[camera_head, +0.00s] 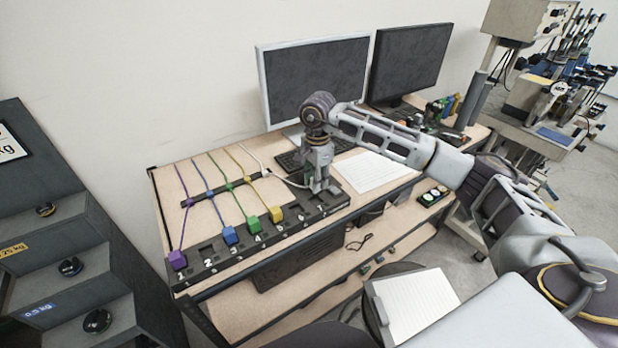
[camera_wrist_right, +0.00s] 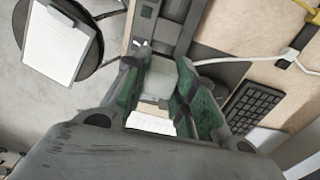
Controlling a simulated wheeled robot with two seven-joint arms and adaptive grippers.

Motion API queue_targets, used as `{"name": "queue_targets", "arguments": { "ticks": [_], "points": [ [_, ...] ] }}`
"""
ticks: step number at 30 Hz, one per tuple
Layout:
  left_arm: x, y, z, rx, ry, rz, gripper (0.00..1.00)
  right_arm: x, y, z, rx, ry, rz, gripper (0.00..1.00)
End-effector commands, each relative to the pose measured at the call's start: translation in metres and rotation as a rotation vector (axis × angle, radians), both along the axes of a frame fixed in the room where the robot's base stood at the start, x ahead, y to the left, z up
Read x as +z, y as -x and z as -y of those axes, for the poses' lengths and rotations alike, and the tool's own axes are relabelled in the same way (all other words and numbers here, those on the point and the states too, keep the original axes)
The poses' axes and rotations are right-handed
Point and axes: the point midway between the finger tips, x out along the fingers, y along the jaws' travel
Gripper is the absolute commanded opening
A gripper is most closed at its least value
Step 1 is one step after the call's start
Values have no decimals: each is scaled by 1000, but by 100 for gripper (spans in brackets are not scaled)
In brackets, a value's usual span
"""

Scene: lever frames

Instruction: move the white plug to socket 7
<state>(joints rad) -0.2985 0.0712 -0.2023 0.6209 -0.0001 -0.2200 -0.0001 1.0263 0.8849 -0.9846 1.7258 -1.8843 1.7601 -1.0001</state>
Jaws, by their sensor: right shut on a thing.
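The white plug (camera_wrist_right: 157,86) is between the green-padded fingers of my right gripper (camera_head: 320,186), which is shut on it. In the head view the fingers mostly hide the plug. The gripper points down over the right part of the dark numbered socket strip (camera_head: 215,262), around socket 7. I cannot tell whether the plug is seated or just above the strip. The white cable (camera_head: 284,180) runs from the gripper to the back left; it also shows in the right wrist view (camera_wrist_right: 225,60). My left gripper is not in view.
Purple (camera_head: 178,260), blue (camera_head: 229,235), green (camera_head: 253,223) and yellow (camera_head: 276,213) plugs stand in sockets 1, 3, 4 and 5. Socket 2 looks empty. Behind the gripper are a keyboard (camera_wrist_right: 254,108) and a white-framed monitor (camera_head: 315,80). A paper sheet (camera_head: 374,171) lies to the right.

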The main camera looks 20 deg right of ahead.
Motion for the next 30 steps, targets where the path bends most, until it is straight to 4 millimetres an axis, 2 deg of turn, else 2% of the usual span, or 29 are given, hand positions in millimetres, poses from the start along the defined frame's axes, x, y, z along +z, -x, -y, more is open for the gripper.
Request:
{"name": "queue_targets", "arguments": {
  "ticks": [17, 30],
  "points": [
    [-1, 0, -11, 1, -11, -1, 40, -4, 0, 1, -1, 0, 0, 2],
    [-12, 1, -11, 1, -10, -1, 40, -25, 0, 1, 0, 0, -1, 2]
  ]
}}
